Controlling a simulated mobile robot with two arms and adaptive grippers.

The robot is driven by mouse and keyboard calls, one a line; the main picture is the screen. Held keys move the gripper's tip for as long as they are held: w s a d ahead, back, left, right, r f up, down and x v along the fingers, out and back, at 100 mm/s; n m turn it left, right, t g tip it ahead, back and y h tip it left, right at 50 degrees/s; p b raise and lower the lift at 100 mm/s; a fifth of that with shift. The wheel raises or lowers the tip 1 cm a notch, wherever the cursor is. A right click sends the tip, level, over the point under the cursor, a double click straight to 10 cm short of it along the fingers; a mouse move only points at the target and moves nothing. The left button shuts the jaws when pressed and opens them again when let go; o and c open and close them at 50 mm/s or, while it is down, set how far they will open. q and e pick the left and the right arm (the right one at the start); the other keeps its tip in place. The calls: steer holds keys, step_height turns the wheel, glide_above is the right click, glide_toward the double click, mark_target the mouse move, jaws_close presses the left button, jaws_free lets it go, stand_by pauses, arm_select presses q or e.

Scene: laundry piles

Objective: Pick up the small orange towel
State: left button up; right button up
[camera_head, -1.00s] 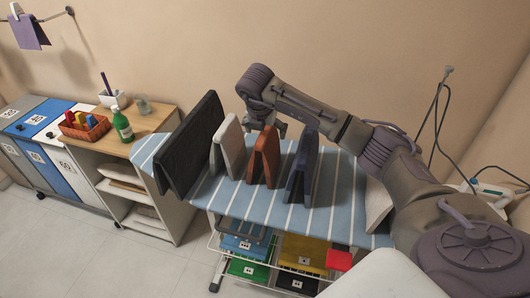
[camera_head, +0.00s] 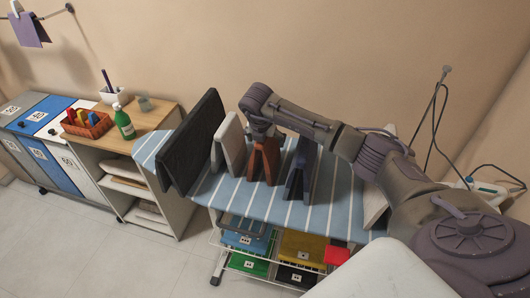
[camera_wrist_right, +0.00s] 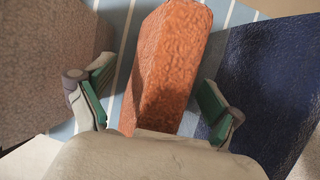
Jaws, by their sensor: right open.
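The small orange towel (camera_head: 264,162) stands folded like a tent on the striped ironing board (camera_head: 330,205), between a light grey towel and a dark blue one. My right gripper (camera_head: 264,137) is directly above the orange towel's top. In the right wrist view the orange towel (camera_wrist_right: 168,70) lies between the two green-padded fingers (camera_wrist_right: 155,102), with a gap on each side. The gripper is open and holds nothing. My left gripper is not in view.
Close by stand the light grey towel (camera_head: 229,143), the dark blue towel (camera_head: 300,168) and a large black towel (camera_head: 190,145). A shelf unit (camera_head: 125,190) with a green bottle (camera_head: 123,123) is at left. Bins with coloured cloths sit below the board.

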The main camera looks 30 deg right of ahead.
steer(key=shift+f, duration=0.15)
stand_by(0.4)
steer(key=c, duration=1.3)
